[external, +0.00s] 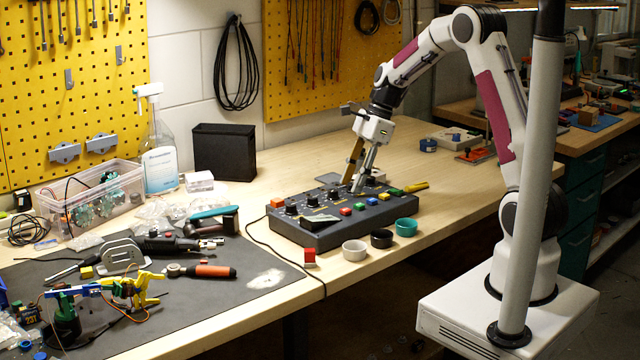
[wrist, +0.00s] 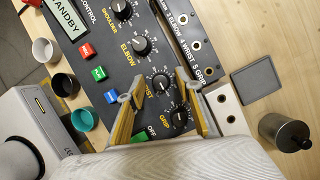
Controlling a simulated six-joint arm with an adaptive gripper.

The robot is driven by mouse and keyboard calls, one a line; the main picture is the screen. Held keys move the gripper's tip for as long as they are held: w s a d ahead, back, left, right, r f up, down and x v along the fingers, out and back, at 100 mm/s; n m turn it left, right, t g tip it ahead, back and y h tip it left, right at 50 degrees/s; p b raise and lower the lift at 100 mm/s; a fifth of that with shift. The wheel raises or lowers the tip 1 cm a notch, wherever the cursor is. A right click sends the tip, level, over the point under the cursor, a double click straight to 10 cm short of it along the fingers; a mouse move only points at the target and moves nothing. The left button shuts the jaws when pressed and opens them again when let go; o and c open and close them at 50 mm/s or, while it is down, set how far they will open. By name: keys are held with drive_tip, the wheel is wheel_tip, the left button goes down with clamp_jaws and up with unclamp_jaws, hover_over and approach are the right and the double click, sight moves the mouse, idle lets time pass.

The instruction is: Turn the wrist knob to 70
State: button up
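The dark control box (external: 335,225) stands on the bench, with a row of black knobs along it. In the wrist view the wrist knob (wrist: 161,84) is a black round knob with a white dial scale; its pointer is too small to read surely. My gripper (wrist: 164,88) is open, its yellow-sided fingers apart on either side of the wrist knob, with no clear contact. In the external view my gripper (external: 356,186) points down at the right part of the box, and its fingers partly hide the knobs there.
The grip knob (wrist: 180,117) sits close beside the wrist knob, also between the fingers. The elbow knob (wrist: 141,45) is on the other side. Coloured buttons (wrist: 98,74) line the panel. Three small cups (external: 381,238) stand in front of the box.

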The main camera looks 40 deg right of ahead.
drive_tip(key=shift+m, duration=0.5)
